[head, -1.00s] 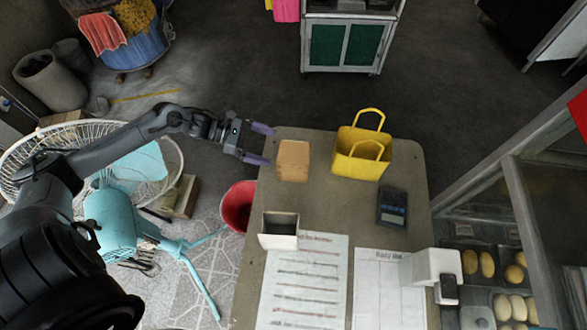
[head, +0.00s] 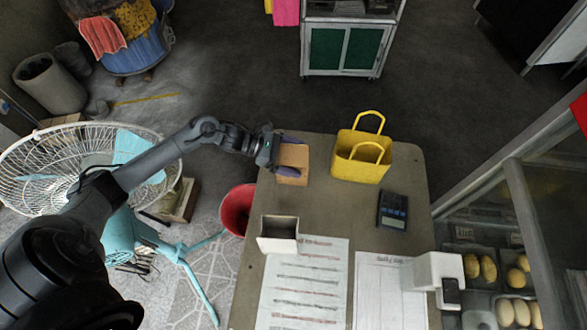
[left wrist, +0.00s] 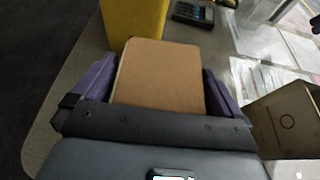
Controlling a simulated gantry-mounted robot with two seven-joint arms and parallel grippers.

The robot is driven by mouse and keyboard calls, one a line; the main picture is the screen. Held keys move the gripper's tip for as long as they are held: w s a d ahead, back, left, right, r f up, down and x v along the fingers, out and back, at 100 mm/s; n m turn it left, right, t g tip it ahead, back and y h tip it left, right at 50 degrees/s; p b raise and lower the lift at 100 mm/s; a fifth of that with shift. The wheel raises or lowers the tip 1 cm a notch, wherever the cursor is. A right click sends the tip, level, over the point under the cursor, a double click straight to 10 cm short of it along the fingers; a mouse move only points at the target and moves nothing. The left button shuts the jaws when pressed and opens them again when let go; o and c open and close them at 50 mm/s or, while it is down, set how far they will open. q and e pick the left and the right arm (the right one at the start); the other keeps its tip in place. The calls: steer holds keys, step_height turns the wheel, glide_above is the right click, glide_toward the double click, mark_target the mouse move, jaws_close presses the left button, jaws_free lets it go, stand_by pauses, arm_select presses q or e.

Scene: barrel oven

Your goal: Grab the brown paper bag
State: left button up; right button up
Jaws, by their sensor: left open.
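The brown paper bag (head: 292,178) stands on the table near its far left edge in the head view. In the left wrist view the bag (left wrist: 162,75) fills the space between my purple fingers. My left gripper (head: 290,156) is open, with one finger on either side of the bag. A small gap shows beside the right finger in the left wrist view; I cannot tell whether the left finger touches. Part of the bag is hidden by the gripper in the head view. My right gripper is not in view.
A yellow bag (head: 362,158) stands right of the brown bag. A calculator (head: 392,210), an open box (head: 278,234), paper sheets (head: 305,285) and a white device (head: 436,270) are on the table (head: 335,215). A red bucket (head: 237,208) stands left of it.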

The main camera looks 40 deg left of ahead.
arm_select(q)
steer(key=c, duration=1)
steer(key=shift+r, duration=0.1)
